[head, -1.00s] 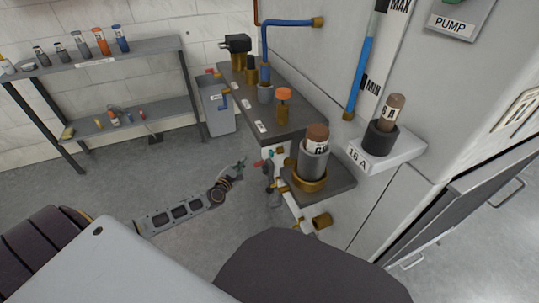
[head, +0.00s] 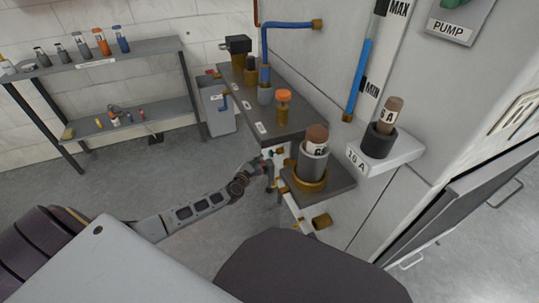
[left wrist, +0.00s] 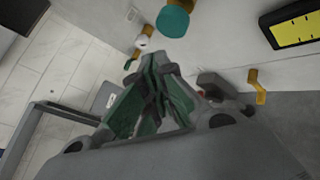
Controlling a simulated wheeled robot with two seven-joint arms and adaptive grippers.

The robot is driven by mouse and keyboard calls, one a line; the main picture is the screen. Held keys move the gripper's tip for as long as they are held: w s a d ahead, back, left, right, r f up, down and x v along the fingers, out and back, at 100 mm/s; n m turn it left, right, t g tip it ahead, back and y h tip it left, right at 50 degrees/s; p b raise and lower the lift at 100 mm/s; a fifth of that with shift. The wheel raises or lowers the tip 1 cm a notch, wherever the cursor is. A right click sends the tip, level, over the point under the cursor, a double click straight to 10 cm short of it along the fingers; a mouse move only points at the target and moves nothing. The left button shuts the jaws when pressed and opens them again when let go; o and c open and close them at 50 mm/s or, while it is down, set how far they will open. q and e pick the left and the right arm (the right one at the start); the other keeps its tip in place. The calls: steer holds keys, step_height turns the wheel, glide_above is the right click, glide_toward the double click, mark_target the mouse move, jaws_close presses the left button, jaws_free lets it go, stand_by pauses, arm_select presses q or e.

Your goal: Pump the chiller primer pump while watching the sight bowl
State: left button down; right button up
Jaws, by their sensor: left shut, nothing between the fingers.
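I cannot tell for certain which fitting is the primer pump or the sight bowl. In the head view, small coloured fittings (head: 276,152) sit under the front of the dark wall shelf (head: 297,121). In the left wrist view my left gripper (left wrist: 152,80) is shut and empty, with green pads. A teal round knob (left wrist: 172,21) on a brass stem is beyond the fingertips. A white-faced fitting (left wrist: 142,41) and a brass elbow (left wrist: 257,86) are nearby. My right gripper is not in view.
A brown fuse (head: 316,139) stands in a brass-ringed holder, and another (head: 392,108) on a white "16 A" bracket. A blue level tube (head: 362,78) is on the wall. A grey rack (head: 110,53) holds several cartridges at left. The floor (head: 110,185) between is clear.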

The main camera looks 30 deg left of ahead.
arm_select(q)
steer(key=shift+w+d, duration=0.55)
steer(key=shift+w+d+r, duration=0.1)
steer(key=shift+w+d, duration=1)
steer(key=shift+w, duration=0.15)
stand_by(4.1)
steer(key=shift+s+a, duration=0.1)
steer(key=shift+s, duration=0.05)
stand_by(0.4)
steer(key=shift+s+a, duration=0.95)
steer(key=shift+s, duration=0.15)
steer(key=shift+a, duration=0.1)
